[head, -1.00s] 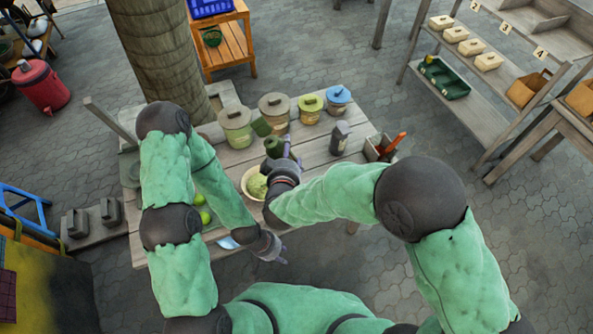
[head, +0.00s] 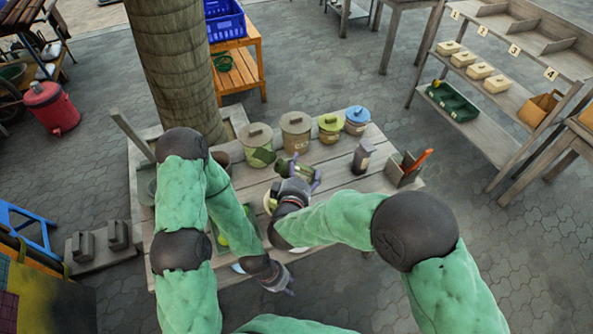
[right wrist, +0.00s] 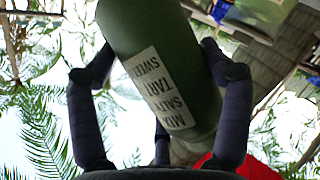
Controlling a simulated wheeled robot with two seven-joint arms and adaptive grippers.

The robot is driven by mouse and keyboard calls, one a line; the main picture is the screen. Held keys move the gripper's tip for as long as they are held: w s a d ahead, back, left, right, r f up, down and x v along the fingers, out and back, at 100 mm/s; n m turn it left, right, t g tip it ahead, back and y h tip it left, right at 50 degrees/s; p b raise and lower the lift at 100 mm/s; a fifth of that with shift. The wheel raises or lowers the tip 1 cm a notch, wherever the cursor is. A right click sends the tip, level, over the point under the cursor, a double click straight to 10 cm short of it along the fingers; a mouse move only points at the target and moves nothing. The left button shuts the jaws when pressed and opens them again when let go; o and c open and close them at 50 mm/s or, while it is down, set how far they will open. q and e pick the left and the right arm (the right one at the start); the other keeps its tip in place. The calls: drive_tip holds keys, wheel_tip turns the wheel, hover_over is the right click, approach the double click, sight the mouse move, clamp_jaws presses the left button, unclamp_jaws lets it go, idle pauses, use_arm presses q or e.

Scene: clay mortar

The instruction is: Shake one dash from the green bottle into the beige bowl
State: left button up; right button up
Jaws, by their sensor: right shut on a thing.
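My right gripper (head: 304,182) is shut on the green bottle (head: 296,168), which lies tilted well over, one end toward the left, above the table.
Lidded canisters (head: 296,132) stand in a row along the table's back. A dark grey container (head: 362,157) and a wooden box (head: 404,171) with an orange-handled tool stand to the right. Bare planks (head: 345,200) lie right of the bowl. A tree trunk (head: 178,65) rises behind.

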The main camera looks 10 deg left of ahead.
sight(311, 175)
drive_tip(key=shift+w+d+f+n+t+b, duration=0.1)
drive_tip(key=shift+d+f+n+t+b, duration=0.15)
drive_tip(key=shift+f+b, duration=0.25)
drive_tip(key=shift+w+d+f+n+t+b, duration=0.1)
drive_tip(key=shift+d+f+n+b, duration=0.05)
drive_tip(key=shift+f+n+b, duration=0.3)
drive_tip(key=n+b, duration=0.1)
drive_tip(key=d+n+t+b, duration=0.1)
drive_tip(key=n, duration=0.1)
drive_tip(key=d+n+t+h+b, duration=0.1)
drive_tip(key=shift+w+f+b, duration=0.3)
drive_tip(key=shift+f+b, duration=0.05)
drive_tip(key=shift+f, duration=0.05)
drive_tip(key=shift+a+r+n+t+p, duration=0.25)
drive_tip(key=shift+r+n+p, duration=0.65)
drive_tip(key=shift+n+p, duration=0.15)
drive_tip(key=shift+s+a+r+n+t+p, duration=0.15)
drive_tip(key=shift+r+n+t+p, duration=0.15)
drive_tip(key=shift+r+n+p, duration=0.4)
drive_tip(key=shift+a+r+n+t, duration=0.1)
drive_tip(key=shift+r+n+t, duration=0.1)
drive_tip(key=shift+n, duration=0.3)
drive_tip(key=shift+a+r+n+t, duration=0.1)
drive_tip(key=shift+n+t, duration=0.1)
drive_tip(key=shift+n, duration=0.25)
